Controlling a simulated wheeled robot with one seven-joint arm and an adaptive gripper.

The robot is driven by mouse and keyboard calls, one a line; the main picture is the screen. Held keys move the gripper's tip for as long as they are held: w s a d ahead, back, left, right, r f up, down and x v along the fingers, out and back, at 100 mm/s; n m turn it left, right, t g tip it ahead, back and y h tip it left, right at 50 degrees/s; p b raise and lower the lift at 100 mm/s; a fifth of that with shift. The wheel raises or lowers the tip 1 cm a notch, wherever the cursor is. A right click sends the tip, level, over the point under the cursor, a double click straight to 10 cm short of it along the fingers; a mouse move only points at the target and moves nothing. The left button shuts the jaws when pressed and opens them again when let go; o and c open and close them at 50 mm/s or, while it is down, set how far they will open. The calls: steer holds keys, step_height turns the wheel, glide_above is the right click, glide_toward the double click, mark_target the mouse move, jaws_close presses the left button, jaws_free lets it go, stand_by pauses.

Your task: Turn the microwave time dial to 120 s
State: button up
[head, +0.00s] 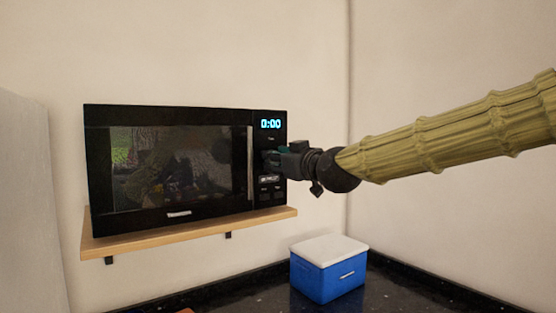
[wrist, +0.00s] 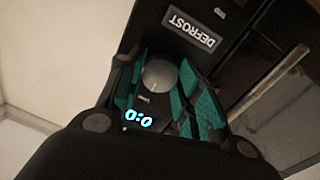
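The black microwave (head: 180,170) has a dark window, a handle and a control panel on its right. Its display (head: 270,124) reads 0:00 in blue. My gripper (head: 273,158) is at the panel, below the display, and hides the dial in the head view. In the wrist view, the round grey time dial (wrist: 158,75) shows between the teal fingers of my gripper (wrist: 160,88). The fingers are apart, one on each side of the dial; I cannot tell whether they touch it. The display (wrist: 139,118) is partly visible there, and a DEFROST label (wrist: 192,30) lies beyond the dial.
The microwave stands on a wooden wall shelf (head: 190,235). A blue cooler with a white lid (head: 328,272) sits on the dark counter (head: 385,295) below my arm. The microwave handle (wrist: 268,84) is close beside my gripper. The wall right of the microwave is bare.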

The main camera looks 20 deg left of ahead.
steer(key=shift+c, duration=0.7)
steer(key=shift+m, duration=0.3)
steer(key=shift+w+d+r+m+g+y+b, duration=0.1)
steer(key=shift+m+g+b, duration=0.3)
steer(key=shift+m, duration=3.25)
steer(key=shift+w+d+m+g+y+b, duration=0.15)
steer(key=shift+m+b, duration=0.4)
steer(key=shift+m, duration=3.15)
steer(key=shift+s+a+r+m+g+y+b, duration=0.1)
steer(key=shift+m+g+b, duration=0.35)
steer(key=shift+m, duration=3.2)
